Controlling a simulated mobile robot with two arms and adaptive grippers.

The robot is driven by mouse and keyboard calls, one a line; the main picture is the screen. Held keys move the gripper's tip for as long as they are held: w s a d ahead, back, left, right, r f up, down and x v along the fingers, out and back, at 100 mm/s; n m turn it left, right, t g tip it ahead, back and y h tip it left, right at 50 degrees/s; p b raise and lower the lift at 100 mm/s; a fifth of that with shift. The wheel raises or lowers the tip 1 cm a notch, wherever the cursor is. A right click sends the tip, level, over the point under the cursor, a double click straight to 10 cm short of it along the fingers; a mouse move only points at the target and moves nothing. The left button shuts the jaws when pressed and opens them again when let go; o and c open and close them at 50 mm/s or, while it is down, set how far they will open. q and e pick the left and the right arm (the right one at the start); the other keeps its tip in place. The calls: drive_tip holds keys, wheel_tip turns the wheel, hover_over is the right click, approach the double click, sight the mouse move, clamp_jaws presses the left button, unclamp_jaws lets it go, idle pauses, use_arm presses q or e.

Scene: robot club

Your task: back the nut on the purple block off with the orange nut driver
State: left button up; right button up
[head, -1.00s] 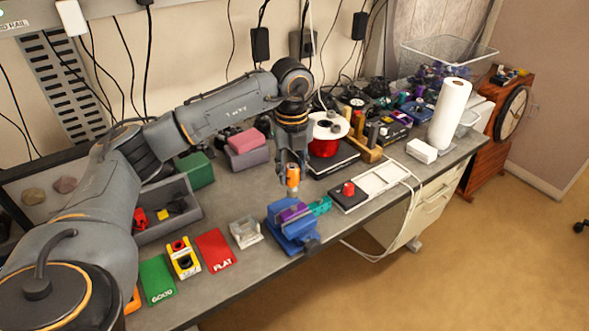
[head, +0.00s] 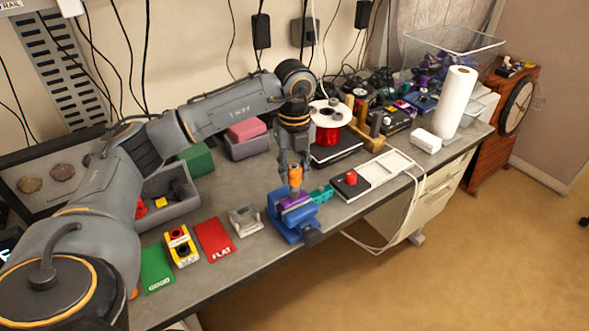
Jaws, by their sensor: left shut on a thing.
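My left gripper (head: 294,158) points down and is shut on the orange nut driver (head: 296,175). The driver is upright, with its lower end over the purple block (head: 293,201). The purple block sits in the jaws of a blue vise (head: 291,221) near the bench's front edge. A teal piece (head: 322,193) shows at the vise's right side. The nut is hidden or too small to make out, so I cannot tell whether the driver is seated on it. My right gripper is not in view.
A red card (head: 214,239), a green card (head: 156,268) and a yellow button box (head: 181,246) lie left of the vise. A clear holder (head: 245,220) stands beside it. A black pad with a red knob (head: 351,181) is to the right. A red spool (head: 327,133) stands behind.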

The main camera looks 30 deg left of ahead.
use_arm(q)
drive_tip(key=shift+f, duration=0.1)
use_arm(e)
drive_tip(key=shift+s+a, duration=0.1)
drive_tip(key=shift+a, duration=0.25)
use_arm(q)
drive_tip(key=shift+f+b, duration=0.35)
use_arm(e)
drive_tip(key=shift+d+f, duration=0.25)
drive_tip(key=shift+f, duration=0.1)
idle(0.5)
use_arm(q)
drive_tip(key=shift+f, duration=0.15)
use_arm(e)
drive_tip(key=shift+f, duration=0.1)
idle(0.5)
use_arm(q)
drive_tip(key=o, duration=1)
drive_tip(key=shift+o, duration=0.6)
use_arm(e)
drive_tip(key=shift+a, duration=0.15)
use_arm(q)
drive_tip(key=shift+c, duration=0.4)
